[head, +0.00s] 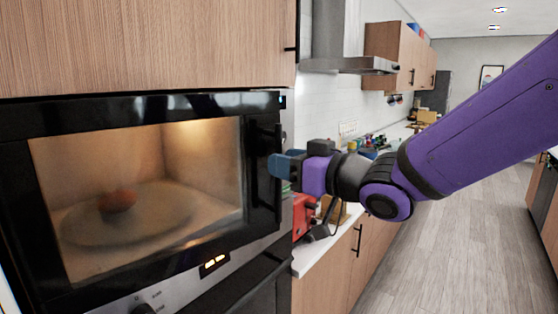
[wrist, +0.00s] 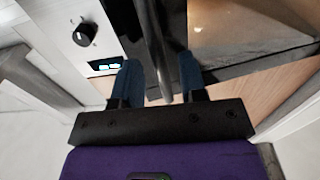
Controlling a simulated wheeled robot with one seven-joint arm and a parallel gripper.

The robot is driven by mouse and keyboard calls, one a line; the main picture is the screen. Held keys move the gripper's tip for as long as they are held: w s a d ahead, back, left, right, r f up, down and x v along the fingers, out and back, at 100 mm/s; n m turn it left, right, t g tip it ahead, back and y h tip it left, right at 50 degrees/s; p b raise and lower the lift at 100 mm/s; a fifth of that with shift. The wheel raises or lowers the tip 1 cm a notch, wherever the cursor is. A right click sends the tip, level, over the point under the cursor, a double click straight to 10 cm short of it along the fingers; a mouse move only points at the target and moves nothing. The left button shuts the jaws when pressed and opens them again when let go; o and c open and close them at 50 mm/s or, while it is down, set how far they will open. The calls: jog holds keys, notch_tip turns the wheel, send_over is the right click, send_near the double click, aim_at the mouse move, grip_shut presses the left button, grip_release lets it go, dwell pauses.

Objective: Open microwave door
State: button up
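The black microwave (head: 140,195) is built into the cabinetry at the left of the head view. Its door looks shut, and a lit interior with a reddish round item on a plate shows through the glass. The dark vertical handle (head: 262,178) is on the door's right side. My gripper (head: 284,166) is at the handle, its blue fingers pointing left toward the door. In the wrist view, my gripper (wrist: 160,82) is open, with the handle bar (wrist: 156,50) between its two fingers. Slim gaps show on both sides of the bar; contact is not visible.
A control strip with a knob (head: 144,309) and lit display (head: 214,264) runs below the door. A wooden cabinet (head: 140,45) is above. A counter with a red item (head: 303,217) stands to the right. Open floor (head: 445,235) lies farther right.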

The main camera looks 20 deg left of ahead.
jog(key=shift+x, duration=1.05)
grip_shut()
jog(key=shift+s+d, duration=0.1)
